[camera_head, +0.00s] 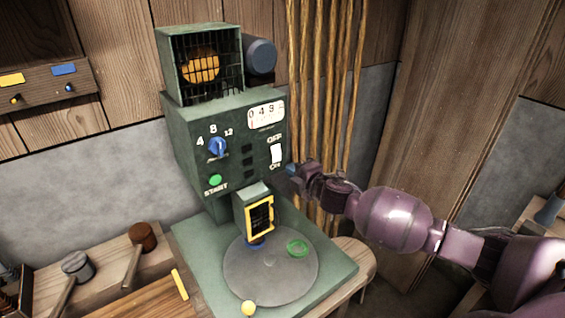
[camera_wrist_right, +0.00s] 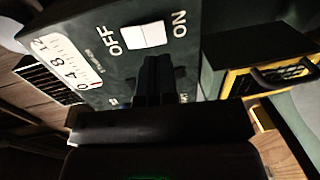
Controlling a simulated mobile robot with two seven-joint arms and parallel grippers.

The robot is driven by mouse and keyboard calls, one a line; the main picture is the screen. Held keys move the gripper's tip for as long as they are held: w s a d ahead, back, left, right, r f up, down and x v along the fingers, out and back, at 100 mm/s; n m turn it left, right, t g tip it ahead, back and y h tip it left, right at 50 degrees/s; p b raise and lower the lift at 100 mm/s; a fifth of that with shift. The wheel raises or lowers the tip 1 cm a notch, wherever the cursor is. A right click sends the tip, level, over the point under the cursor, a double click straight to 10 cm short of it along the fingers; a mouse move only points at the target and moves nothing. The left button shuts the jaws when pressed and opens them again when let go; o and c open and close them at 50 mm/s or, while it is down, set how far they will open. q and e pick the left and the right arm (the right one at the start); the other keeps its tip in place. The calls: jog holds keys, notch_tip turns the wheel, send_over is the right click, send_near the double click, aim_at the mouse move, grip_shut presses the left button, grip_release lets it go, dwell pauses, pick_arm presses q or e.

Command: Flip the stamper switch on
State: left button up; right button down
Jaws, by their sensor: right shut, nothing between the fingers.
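The green stamper machine (camera_head: 185,125) stands in the middle of the head view. Its white rocker switch (camera_head: 277,153) is on the front panel, with OFF above it and ON below. The switch also shows in the right wrist view (camera_wrist_right: 145,36), between the words OFF and ON; I cannot tell which side is pressed. My right gripper (camera_head: 291,170) is just to the right of and below the switch, near the ON label. In the right wrist view its dark fingers (camera_wrist_right: 157,78) are together and empty, pointing at the panel near the switch. My left gripper is not in view.
The panel also has a blue dial (camera_head: 217,147), a green START button (camera_head: 215,180) and a counter (camera_head: 266,114). A yellow-framed guard (camera_head: 259,217) stands over a round plate (camera_head: 260,282) below. Hanging ropes (camera_head: 325,60) are behind my right gripper.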

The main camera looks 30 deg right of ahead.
aim_at(278, 159)
jog(key=shift+w+a+f, duration=0.1)
jog(key=shift+w+f, duration=0.05)
jog(key=shift+w, duration=0.75)
jog(key=shift+w+a+f, duration=0.1)
jog(key=shift+w+a, duration=0.05)
jog(key=shift+w, duration=0.7)
jog(key=shift+w+a+f, duration=0.1)
jog(key=shift+w+f, duration=0.05)
jog(key=shift+w, duration=0.75)
jog(key=shift+w+a+f+b, duration=0.1)
jog(key=shift+w+b, duration=0.1)
jog(key=shift+b, duration=0.6)
jog(key=shift+r+t, duration=0.2)
jog(key=shift+t, duration=0.1)
